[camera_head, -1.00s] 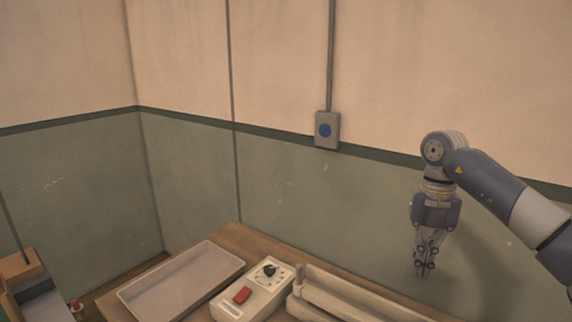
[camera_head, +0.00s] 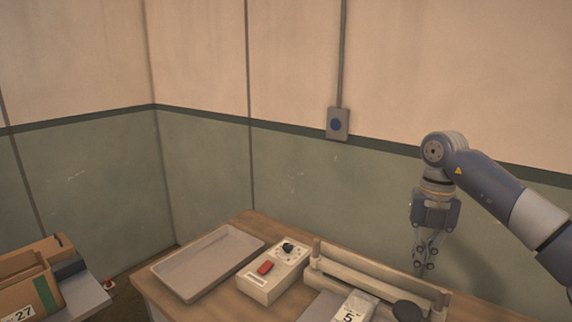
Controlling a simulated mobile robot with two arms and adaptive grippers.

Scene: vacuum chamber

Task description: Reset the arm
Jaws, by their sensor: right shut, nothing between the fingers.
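My right gripper (camera_head: 425,262) hangs from my right arm, which comes in from the right edge. It points straight down over the right part of the wooden table. Its fingers are together with nothing between them. In the picture it overlaps the back of a beige frame-like device (camera_head: 377,279); I cannot tell the exact height between them. My left gripper is not in view.
On the table (camera_head: 240,308) stand an empty grey tray (camera_head: 208,262) and a white control box (camera_head: 274,275) with a red switch and black knob. A packet marked 5 (camera_head: 351,306) lies by the device. Cardboard boxes (camera_head: 30,279) sit at lower left.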

